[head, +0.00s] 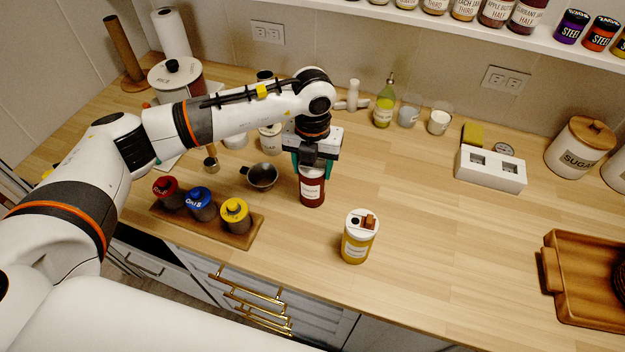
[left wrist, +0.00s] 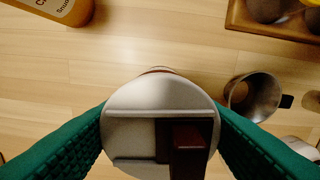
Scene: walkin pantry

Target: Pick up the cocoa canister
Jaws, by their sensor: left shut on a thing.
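The cocoa canister appears to be the dark red-brown canister (head: 312,190) with a pale label, upright at the counter's middle; its label is too small to read. My left gripper (head: 313,170) comes down on it from above and is shut around its top. In the left wrist view the canister's round white lid (left wrist: 160,112), with a dark red flap, sits between the green finger pads of my left gripper (left wrist: 160,135). I cannot tell whether its base touches the counter. My right gripper is not in view.
A yellow canister (head: 357,238) stands close by at front right. A small metal cup (head: 262,177) and a wooden tray (head: 237,240) of several colored-lid jars are at left. A white block (head: 490,170) and wooden tray (head: 585,275) are right. Counter (head: 430,230) between is clear.

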